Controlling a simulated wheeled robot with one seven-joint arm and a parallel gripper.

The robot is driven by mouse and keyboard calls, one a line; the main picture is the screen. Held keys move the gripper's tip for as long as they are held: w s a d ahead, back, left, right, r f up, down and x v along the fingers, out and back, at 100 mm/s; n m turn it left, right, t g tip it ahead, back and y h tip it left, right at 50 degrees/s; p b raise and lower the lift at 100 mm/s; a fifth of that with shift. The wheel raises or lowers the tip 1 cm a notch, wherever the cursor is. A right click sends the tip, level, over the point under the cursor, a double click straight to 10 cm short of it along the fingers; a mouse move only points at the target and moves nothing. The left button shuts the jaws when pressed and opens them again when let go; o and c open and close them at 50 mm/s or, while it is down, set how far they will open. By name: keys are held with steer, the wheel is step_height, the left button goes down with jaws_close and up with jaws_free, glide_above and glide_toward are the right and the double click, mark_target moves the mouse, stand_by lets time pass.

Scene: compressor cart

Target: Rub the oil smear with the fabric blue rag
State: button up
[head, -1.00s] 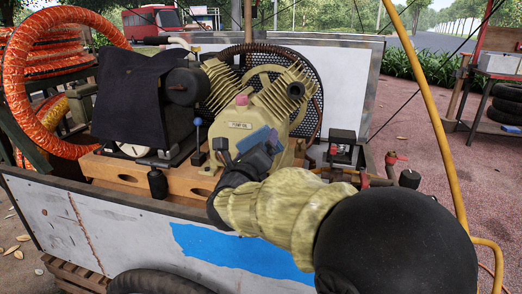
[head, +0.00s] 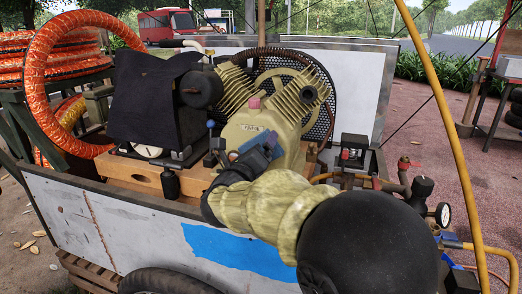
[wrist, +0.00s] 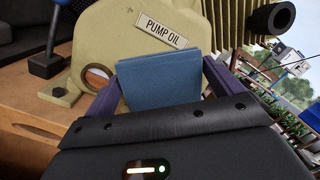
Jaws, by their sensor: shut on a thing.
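The fabric blue rag (wrist: 160,78) is a folded blue square held between the two purple fingers of my gripper (wrist: 162,92). In the head view the rag (head: 250,141) shows at the end of my gripper (head: 262,148), just below the PUMP OIL label on the compressor's cream pump body (head: 242,122). In the wrist view the rag stands in front of the pump body (wrist: 120,35) and overlaps its face below the label. I cannot tell whether the rag touches it. I cannot make out the oil smear in either view; the rag and gripper cover part of the pump face.
A ribbed cylinder with a dark round end (wrist: 282,15) juts out at the upper right. A blue-topped lever (wrist: 53,30) stands at the left. A black cloth (head: 150,95) drapes the unit to the left. Valves and a gauge (head: 443,214) sit at the cart's right end.

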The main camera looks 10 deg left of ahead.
steer(key=shift+s+a+r+n+y, duration=0.15)
steer(key=shift+s+a, duration=0.05)
steer(key=shift+a, duration=0.55)
steer(key=shift+s+a+r+n+y, duration=0.15)
steer(key=shift+a, duration=0.55)
steer(key=shift+c, duration=0.2)
steer(key=shift+s, duration=0.1)
steer(key=shift+s+a+f, duration=0.15)
steer(key=shift+s, duration=0.05)
steer(key=shift+s+a+f+b, duration=0.1)
steer(key=shift+s+a+b, duration=0.15)
steer(key=shift+s+b, duration=0.2)
steer(key=shift+s+d+b, duration=0.15)
steer(key=shift+s+b, duration=0.35)
steer(key=shift+s, duration=0.5)
steer(key=shift+s+d+b, duration=0.15)
steer(key=shift+s+b, duration=0.3)
steer(key=shift+s, duration=0.55)
